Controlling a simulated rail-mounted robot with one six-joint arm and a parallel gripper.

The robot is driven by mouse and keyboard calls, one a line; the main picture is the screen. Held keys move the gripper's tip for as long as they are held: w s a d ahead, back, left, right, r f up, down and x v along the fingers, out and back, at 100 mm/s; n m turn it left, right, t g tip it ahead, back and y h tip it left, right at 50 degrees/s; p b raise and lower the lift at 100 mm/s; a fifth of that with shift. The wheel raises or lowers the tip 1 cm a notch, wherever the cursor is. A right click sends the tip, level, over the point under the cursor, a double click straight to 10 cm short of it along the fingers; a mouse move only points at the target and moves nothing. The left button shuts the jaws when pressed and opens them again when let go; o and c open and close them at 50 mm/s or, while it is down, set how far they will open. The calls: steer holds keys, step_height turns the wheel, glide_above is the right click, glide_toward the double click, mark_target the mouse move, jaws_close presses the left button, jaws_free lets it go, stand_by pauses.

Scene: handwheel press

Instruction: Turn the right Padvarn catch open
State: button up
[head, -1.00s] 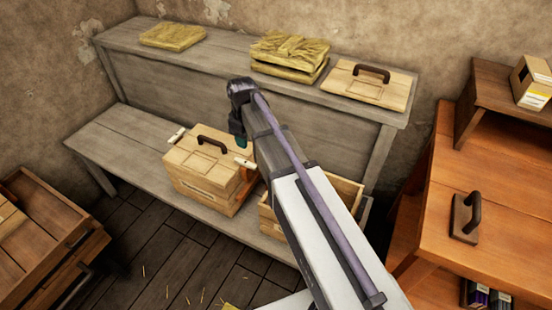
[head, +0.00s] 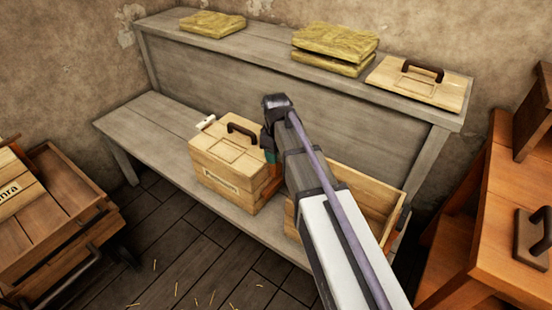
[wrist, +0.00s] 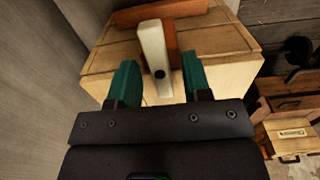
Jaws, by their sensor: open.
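The Padvarn box (head: 222,172) is a pale wooden box with a dark lid handle and a label on its front, standing on the lower bench. Its left white catch (head: 206,122) shows at the lid's left side. The right catch is hidden behind my arm in the head view. In the wrist view the right catch (wrist: 153,50) is a white lever with a dark pivot, set on an orange-brown block. My gripper (wrist: 157,62) is open, its teal fingers to either side of the lever in the picture, with gaps. I cannot tell whether they touch it.
An open wooden box (head: 372,190) stands right of the Padvarn box, partly behind my arm. The upper shelf holds folded yellow cloths (head: 335,45) and a lid with a handle (head: 418,82). The bench left of the box is clear.

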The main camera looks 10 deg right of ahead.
jaws_close()
steer(key=shift+m, duration=0.3)
stand_by(0.3)
steer(key=m, duration=0.3)
steer(key=shift+m, duration=0.3)
steer(key=m, duration=0.4)
steer(key=shift+m, duration=0.3)
steer(key=m, duration=0.4)
steer(key=shift+m, duration=2.5)
